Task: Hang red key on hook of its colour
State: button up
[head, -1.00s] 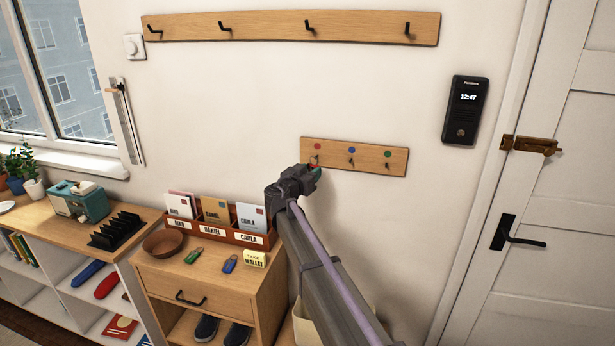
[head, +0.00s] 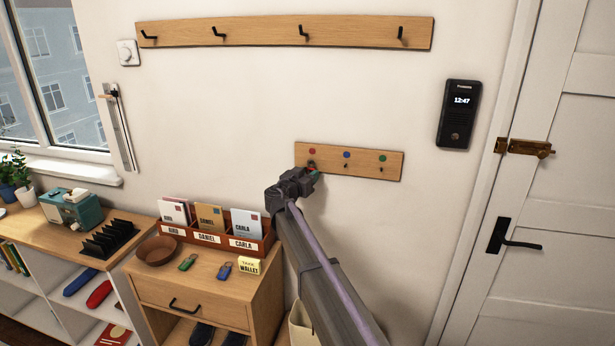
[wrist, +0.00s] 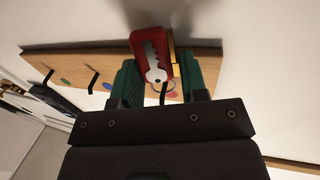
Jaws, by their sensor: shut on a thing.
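The red key (wrist: 138,48), a silver key with a red tag, is between the green fingers of my gripper (wrist: 160,82) in the wrist view. Its ring shows near a dark hook, but I cannot tell whether the ring is around it. In the head view my gripper (head: 312,174) is at the left end of the small wooden hook board (head: 363,170), just below its red dot (head: 312,151). The gripper largely hides the red-dot hook there. The blue-dot hook (head: 346,165) and green-dot hook (head: 381,169) are bare.
A green key (head: 187,262) and a blue key (head: 224,270) lie on the cabinet top (head: 205,281), beside a brown bowl (head: 157,250) and a letter rack (head: 207,239). A long rail with hooks (head: 270,33) is above. The wall around the small board is clear.

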jog(key=o, duration=1)
jog(key=shift+s, duration=0.15)
